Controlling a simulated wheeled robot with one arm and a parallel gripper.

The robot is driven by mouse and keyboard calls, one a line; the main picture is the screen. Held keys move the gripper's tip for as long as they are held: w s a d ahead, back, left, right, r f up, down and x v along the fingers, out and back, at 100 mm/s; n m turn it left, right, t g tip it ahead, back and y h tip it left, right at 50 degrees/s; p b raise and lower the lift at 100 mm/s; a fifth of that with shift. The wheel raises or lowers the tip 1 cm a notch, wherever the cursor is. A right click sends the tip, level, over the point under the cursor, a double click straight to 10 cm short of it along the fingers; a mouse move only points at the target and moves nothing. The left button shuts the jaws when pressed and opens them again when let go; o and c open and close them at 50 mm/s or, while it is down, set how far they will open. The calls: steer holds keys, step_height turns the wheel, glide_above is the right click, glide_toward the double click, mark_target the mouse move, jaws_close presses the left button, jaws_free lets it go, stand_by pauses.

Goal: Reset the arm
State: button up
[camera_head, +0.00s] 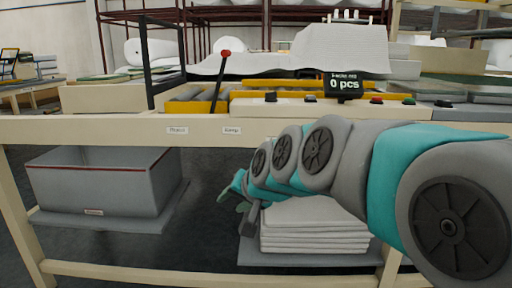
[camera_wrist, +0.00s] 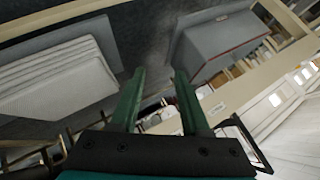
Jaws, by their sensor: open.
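My gripper (camera_wrist: 158,98) is open and empty in the wrist view, with its two green fingers apart and nothing between them. In the head view my arm reaches in from the right in front of the bench, and my gripper (camera_head: 232,196) hangs low at its end, below the bench top. It is to the left of a stack of white folded sheets (camera_head: 312,232) on a lower grey board. The stack also shows at the left of the wrist view (camera_wrist: 55,82), apart from the fingers.
The cream bench (camera_head: 100,130) spans the view, carrying a red-knobbed lever (camera_head: 225,54), a counter display reading 0 pcs (camera_head: 345,84) and several buttons. A grey bin (camera_head: 98,190) stands under the bench at left; it also shows in the wrist view (camera_wrist: 220,45). A lower rail (camera_head: 150,278) crosses the front.

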steer(key=s+d+f+g+h, duration=0.1)
steer(key=s+d+f+g, duration=0.2)
steer(key=s, duration=0.8)
steer(key=s+d+f+n+g+h, duration=0.1)
steer(key=s+d+f+g+h, duration=0.1)
steer(key=s+d+f, duration=0.6)
steer(key=s+d+f+n+g+h+p, duration=0.1)
steer(key=s+d+f+g+h, duration=0.1)
steer(key=s+d+f+g, duration=0.3)
steer(key=s+d+f, duration=0.1)
steer(key=s+d, duration=0.3)
steer(key=s, duration=0.4)
steer(key=shift+s+f, duration=0.2)
steer(key=shift+s, duration=0.1)
